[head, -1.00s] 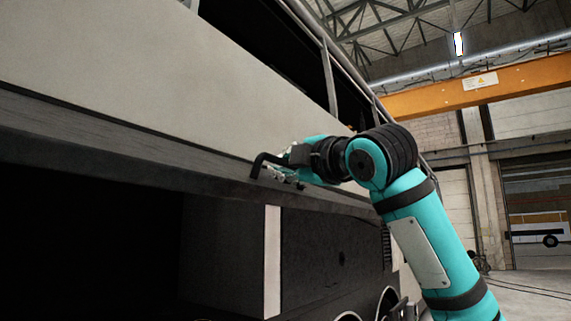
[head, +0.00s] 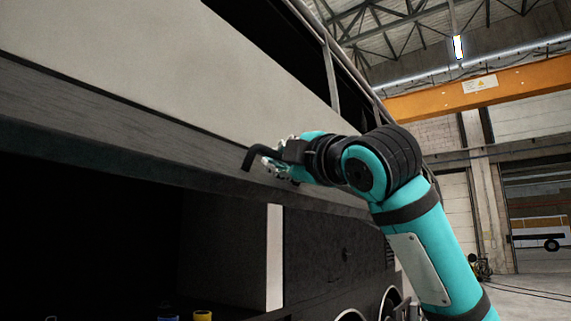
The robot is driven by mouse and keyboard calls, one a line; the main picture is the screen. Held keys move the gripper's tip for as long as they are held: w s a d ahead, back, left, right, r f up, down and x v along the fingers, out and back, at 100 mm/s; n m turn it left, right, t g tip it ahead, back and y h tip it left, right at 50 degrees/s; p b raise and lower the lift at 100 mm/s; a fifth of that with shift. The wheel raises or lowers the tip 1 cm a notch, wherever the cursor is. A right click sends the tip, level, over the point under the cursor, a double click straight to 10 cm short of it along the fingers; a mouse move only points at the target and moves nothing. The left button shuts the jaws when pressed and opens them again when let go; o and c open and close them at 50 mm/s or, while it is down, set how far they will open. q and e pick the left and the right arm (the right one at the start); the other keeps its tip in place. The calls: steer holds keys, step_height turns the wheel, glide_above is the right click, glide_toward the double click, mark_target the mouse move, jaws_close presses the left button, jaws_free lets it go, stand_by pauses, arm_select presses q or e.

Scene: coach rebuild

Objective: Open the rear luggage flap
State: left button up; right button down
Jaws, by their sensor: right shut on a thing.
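The luggage flap (head: 120,112) shows as a long dark grey panel along the side of the coach, below the white bodywork. It stands raised and tilted outward over a dark open compartment (head: 85,230). A black bent handle (head: 250,157) sticks out near the flap's face. My right gripper (head: 272,160) is shut on this handle, and its fingers partly hide the handle's inner end. My left gripper is not in view.
Open hall floor (head: 535,285) lies at the far right.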

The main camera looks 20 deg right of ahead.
mark_target(271, 178)
steer(key=f, duration=0.2)
steer(key=w+f, duration=0.1)
steer(key=shift+a+b, duration=0.35)
steer(key=shift+b, duration=0.05)
steer(key=shift+a+f, duration=0.15)
steer(key=shift+w+t, duration=0.15)
steer(key=shift+t, duration=0.15)
steer(key=c, duration=1.7)
jaws_free()
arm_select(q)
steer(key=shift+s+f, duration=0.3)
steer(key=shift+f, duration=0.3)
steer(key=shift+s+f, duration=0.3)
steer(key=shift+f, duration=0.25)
arm_select(e)
steer(key=shift+o, duration=0.5)
steer(key=shift+s, duration=0.3)
steer(key=shift+s, duration=0.1)
